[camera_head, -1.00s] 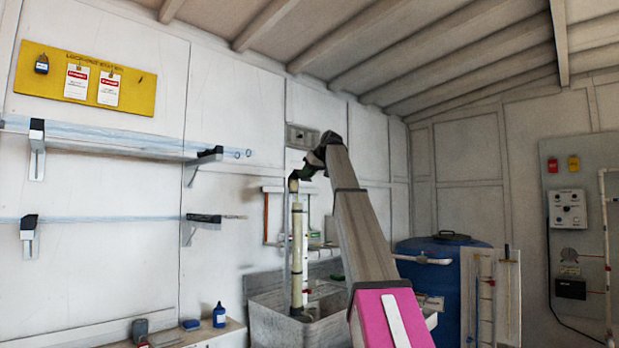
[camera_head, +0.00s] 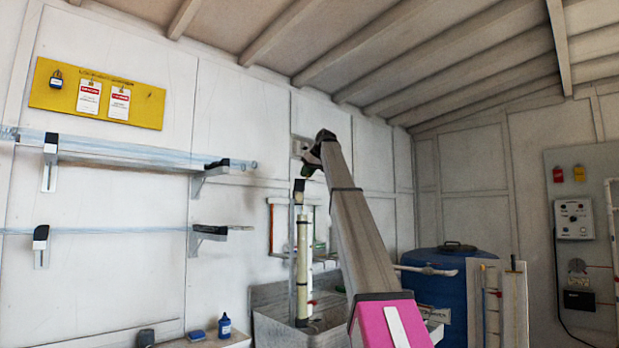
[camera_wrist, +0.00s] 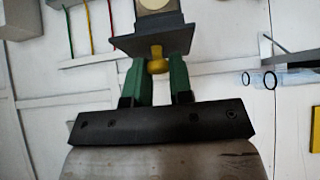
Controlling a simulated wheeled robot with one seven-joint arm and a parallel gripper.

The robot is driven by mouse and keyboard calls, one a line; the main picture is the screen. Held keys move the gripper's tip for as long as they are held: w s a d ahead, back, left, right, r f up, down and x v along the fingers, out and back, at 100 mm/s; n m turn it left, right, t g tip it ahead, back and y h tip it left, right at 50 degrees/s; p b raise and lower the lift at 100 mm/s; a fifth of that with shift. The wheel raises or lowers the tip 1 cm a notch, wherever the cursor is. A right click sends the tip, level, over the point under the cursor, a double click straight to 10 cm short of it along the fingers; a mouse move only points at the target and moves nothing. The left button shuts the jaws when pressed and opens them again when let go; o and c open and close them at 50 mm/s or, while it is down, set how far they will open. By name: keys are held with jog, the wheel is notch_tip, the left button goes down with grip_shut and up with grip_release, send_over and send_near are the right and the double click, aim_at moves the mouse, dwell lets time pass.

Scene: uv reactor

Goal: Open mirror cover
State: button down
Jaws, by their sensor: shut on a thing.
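My gripper (camera_wrist: 159,72) has two green fingers in the wrist view, closed around a small yellow knob (camera_wrist: 157,64). The knob sits at the lower edge of a dark grey plate (camera_wrist: 150,38), which looks like the mirror cover. A grey housing with a pale round disc (camera_wrist: 154,3) shows just above the plate. In the head view my gripper (camera_head: 308,170) is high at the back wall, by a grey wall box (camera_head: 298,146) that my wrist partly hides. How far the cover is open cannot be told.
A blue tank (camera_head: 450,285) and a control panel (camera_head: 577,220) are at the right. A yellow board (camera_head: 145,105) hangs upper left.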

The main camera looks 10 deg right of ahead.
jog(key=shift+w+a+r, duration=0.6)
jog(key=shift+w+r, duration=0.1)
jog(key=shift+w, duration=0.2)
jog(key=shift+w+a+g+h, duration=0.45)
jog(key=shift+g+h, duration=0.15)
jog(key=shift+g, duration=0.2)
jog(key=shift+w+g+h, duration=0.2)
jog(key=shift+g+h, duration=0.1)
jog(key=shift+a, duration=0.1)
jog(key=shift+f, duration=0.1)
jog(key=c, duration=1.1)
grip_release()
jog(key=shift+o, duration=0.2)
jog(key=shift+s, duration=0.1)
